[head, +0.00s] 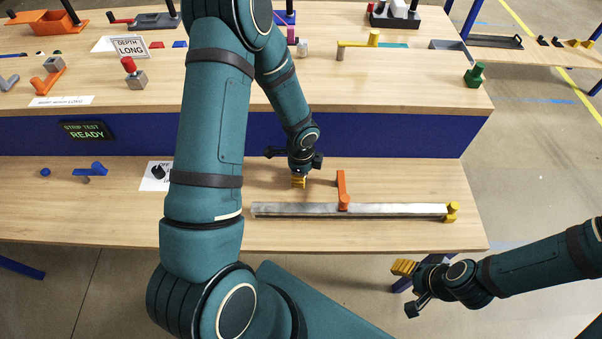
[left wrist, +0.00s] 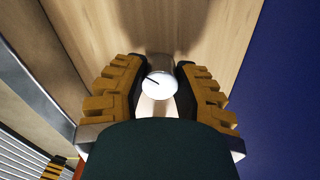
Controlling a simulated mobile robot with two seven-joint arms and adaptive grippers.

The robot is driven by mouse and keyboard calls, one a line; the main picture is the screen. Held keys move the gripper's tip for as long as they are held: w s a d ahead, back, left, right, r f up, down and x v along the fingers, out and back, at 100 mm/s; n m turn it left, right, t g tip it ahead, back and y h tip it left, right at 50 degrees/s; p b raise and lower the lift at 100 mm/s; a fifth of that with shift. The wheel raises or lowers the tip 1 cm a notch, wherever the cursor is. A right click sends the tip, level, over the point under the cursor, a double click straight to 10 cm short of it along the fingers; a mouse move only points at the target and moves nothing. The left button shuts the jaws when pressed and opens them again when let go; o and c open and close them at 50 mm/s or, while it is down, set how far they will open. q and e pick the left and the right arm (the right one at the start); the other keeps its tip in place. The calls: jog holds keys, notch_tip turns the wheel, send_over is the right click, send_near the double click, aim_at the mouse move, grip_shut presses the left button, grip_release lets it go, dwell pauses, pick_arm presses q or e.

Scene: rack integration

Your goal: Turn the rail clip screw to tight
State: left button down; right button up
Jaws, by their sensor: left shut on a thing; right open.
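My left gripper (head: 299,182) is low over the front shelf, behind the metal rail. In the left wrist view its yellow ribbed fingers (left wrist: 160,97) are shut on the sides of a pale round screw head (left wrist: 158,86) with a short dark line on its face. I cannot tell for sure that this is the rail clip screw; my gripper hides it in the head view. The rail (head: 395,210) lies along the shelf with an orange lever (head: 342,188) and a yellow end piece (head: 452,212). My right gripper (head: 404,267) is open and empty, off the shelf's front edge.
A blue panel (head: 385,135) rises behind the shelf and fills the right of the wrist view. A blue part (head: 92,170) and a black knob on a white card (head: 158,172) lie to the left. The upper bench (head: 420,90) holds several coloured parts.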

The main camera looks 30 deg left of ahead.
pick_arm(q)
jog(key=m+p, duration=0.1)
jog(key=m, duration=0.3)
jog(key=shift+r+m, duration=0.1)
jog(key=shift+m, duration=0.3)
jog(key=shift+d+m+p, duration=0.1)
jog(key=shift+m+p, duration=0.9)
jog(key=shift+m, duration=0.9)
jog(key=c, duration=0.6)
grip_release()
jog(key=shift+c, duration=0.2)
jog(key=shift+r, duration=0.5)
notch_tip(320, 180, up, 11)
